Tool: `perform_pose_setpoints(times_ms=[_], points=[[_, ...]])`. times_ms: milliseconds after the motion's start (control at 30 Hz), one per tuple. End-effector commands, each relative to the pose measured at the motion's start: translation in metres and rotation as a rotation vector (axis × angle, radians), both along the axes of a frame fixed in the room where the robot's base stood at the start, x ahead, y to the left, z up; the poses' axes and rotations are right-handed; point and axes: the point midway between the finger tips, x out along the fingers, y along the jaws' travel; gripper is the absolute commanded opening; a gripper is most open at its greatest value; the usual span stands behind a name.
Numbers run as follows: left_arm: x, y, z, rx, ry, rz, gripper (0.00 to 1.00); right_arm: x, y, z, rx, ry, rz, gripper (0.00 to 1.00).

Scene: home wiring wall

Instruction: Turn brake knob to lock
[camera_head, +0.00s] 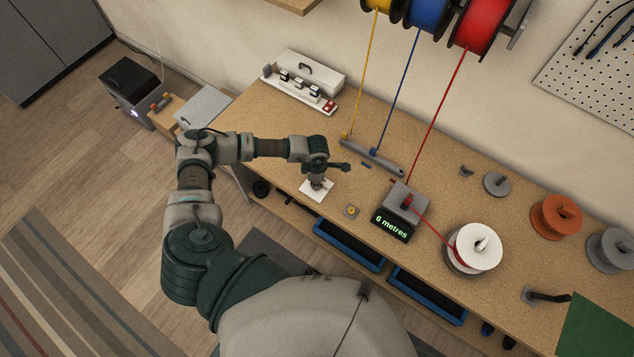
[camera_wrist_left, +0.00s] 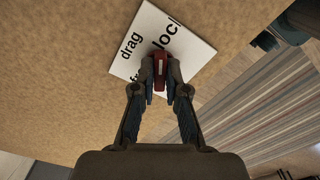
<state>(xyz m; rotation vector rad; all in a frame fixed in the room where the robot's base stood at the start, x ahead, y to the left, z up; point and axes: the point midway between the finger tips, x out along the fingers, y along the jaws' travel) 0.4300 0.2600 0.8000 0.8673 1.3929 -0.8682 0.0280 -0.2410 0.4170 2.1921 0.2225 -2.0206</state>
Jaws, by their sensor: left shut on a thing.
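The brake knob is a small red piece (camera_wrist_left: 160,66) on a white label plate (camera_head: 308,190) near the bench's front edge. The plate also shows in the left wrist view (camera_wrist_left: 193,40), with "drag", "lock" and a partly hidden word starting "fr". My left gripper (camera_head: 319,182) points down over the plate. In the left wrist view its fingers (camera_wrist_left: 160,88) are closed on the red knob, one on each side. The fingers hide part of the knob and plate, so its exact setting cannot be told. My right gripper is not in view.
A grey counter box reading "6 metres" (camera_head: 393,226) and a small yellow button (camera_head: 351,211) stand right of the plate. Red wire runs to a white spool (camera_head: 478,246). A grey wire guide (camera_head: 372,157) lies behind. Blue trays (camera_head: 349,247) sit below the bench edge.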

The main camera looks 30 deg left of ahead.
Motion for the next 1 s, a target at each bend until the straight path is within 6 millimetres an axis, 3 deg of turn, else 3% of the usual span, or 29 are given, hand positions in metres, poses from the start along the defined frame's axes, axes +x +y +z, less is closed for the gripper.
perform_pose_setpoints(times_ms=[333, 900, 933, 1000], points=[[0.0044, 0.0013, 0.0028, 0.001, -0.01, -0.151, 0.0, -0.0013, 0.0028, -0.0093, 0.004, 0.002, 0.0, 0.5], [0.0048, 0.0013, 0.0039, 0.002, -0.011, -0.182, 0.0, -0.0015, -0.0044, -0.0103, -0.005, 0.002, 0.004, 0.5], [0.0049, 0.0014, 0.0039, 0.002, -0.011, -0.182, 0.15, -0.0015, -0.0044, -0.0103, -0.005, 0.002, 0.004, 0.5], [0.0048, 0.0013, 0.0037, 0.002, -0.011, -0.182, 0.32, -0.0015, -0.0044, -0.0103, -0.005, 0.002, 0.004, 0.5]])
